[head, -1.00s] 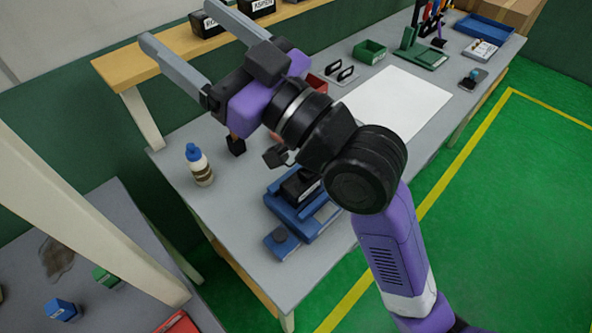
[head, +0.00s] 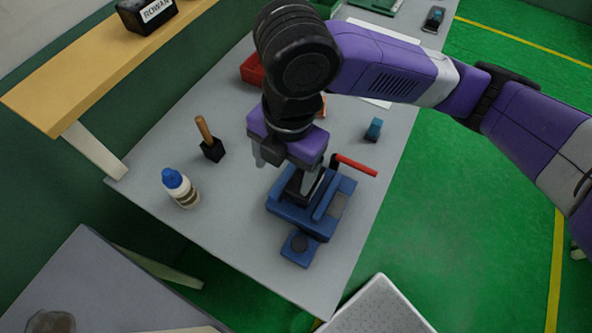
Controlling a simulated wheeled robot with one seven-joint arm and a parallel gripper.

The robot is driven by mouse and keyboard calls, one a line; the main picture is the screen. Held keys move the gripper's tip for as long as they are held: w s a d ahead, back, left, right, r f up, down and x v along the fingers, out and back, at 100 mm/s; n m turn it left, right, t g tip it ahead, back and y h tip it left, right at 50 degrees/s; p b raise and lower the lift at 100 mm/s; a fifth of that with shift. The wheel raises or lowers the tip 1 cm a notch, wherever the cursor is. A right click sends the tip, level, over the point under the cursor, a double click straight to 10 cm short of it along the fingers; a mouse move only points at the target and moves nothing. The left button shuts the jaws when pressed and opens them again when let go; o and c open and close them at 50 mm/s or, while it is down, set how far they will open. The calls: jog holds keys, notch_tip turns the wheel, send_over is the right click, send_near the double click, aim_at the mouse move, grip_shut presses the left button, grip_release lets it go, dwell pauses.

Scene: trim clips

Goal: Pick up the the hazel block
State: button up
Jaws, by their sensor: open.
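A dark block (head: 295,190) sits in a blue fixture (head: 286,210) on the grey bench, largely hidden under my gripper. No label can be read on it, so I cannot confirm that it is the hazel block. My gripper (head: 286,172) points down right over the fixture, with its grey fingers apart. One finger shows at the left and the other in front of the dark block. I cannot tell whether the fingers touch the block.
A red handle (head: 356,166) sticks out from the fixture's back right. A black block labelled ROWAN (head: 147,13) is on the wooden shelf (head: 62,85). A teal object (head: 373,130) lies behind right.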

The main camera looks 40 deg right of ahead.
aim_at(299, 189)
jog(key=shift+s+d+n+g+h, duration=0.35)
jog(key=shift+s+d, duration=0.3)
jog(key=shift+d, duration=0.3)
jog(key=shift+d+f+p, duration=0.15)
jog(key=shift+f+p, duration=0.3)
jog(key=shift+f, duration=3.45)
jog(key=c, duration=1.6)
jog(key=shift+r, duration=0.1)
